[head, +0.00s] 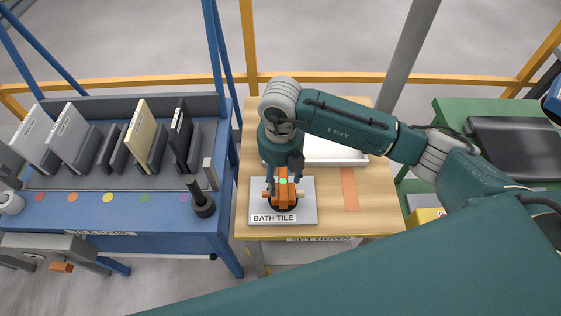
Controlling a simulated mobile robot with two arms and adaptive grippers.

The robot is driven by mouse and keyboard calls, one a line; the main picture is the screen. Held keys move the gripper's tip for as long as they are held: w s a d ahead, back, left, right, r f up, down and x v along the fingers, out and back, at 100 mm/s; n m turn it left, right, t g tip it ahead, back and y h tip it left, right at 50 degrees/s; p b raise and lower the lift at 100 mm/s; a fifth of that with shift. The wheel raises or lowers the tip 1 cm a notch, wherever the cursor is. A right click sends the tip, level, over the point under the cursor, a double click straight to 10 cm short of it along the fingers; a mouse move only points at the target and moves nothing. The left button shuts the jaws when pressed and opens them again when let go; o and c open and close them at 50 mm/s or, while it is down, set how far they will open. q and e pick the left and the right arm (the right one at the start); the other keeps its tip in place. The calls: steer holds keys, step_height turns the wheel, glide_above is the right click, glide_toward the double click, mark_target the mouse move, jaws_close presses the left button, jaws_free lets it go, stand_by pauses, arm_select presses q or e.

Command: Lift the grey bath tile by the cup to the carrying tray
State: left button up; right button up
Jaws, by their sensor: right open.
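The grey bath tile (305,213) lies flat on a wooden table, with a "BATH TILE" label along its front edge. A white, tray-like thing (336,155) lies behind my right arm, partly hidden. A dark tray (515,140) is at the right.
A blue bench (110,214) at the left holds several upright slabs in a rack. A dark upright cylinder (201,198) stands at its right edge. An orange strip (349,189) marks the wooden table (378,212). A yellow rail (345,76) runs behind.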

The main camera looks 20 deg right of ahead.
mark_target(280, 181)
steer(key=shift+f+p, duration=0.3)
steer(key=shift+f, duration=1.6)
steer(key=shift+c, duration=0.8)
jaws_close()
arm_select(q)
steer(key=shift+w+d+r, duration=0.1)
steer(key=shift+w+r, duration=0.45)
steer(key=shift+w, duration=0.3)
arm_select(e)
steer(key=shift+r, duration=0.1)
